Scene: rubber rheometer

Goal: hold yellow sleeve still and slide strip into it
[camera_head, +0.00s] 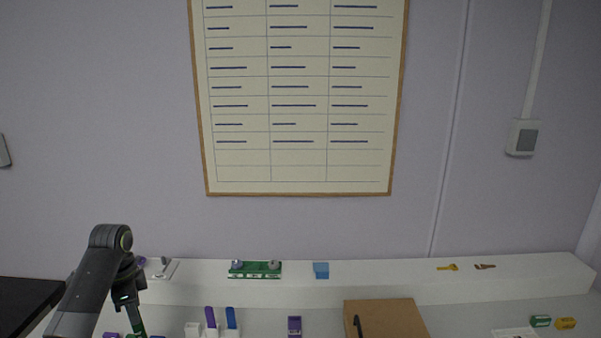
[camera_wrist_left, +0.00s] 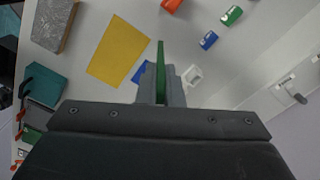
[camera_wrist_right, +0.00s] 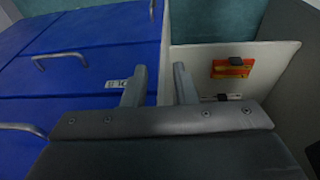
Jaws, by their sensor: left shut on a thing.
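My left gripper (camera_wrist_left: 161,90) is shut on a thin green strip (camera_wrist_left: 161,60), which points out past the fingertips in the left wrist view. In the head view my left gripper (camera_head: 135,322) is low at the left, partly cut off by the bottom edge. A flat yellow piece (camera_wrist_left: 117,50) lies on the table left of the strip, apart from it; I cannot tell whether it is the sleeve. My right gripper (camera_wrist_right: 158,85) is open and empty in the right wrist view, and does not show in the head view.
Blue drawers (camera_wrist_right: 85,50) with metal handles and a panel with a red and yellow piece (camera_wrist_right: 232,68) are near my right gripper. A shelf (camera_head: 370,291) runs along the wall. A brown board (camera_head: 390,318), a purple block (camera_head: 294,326) and a white holder (camera_head: 222,331) stand on the table.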

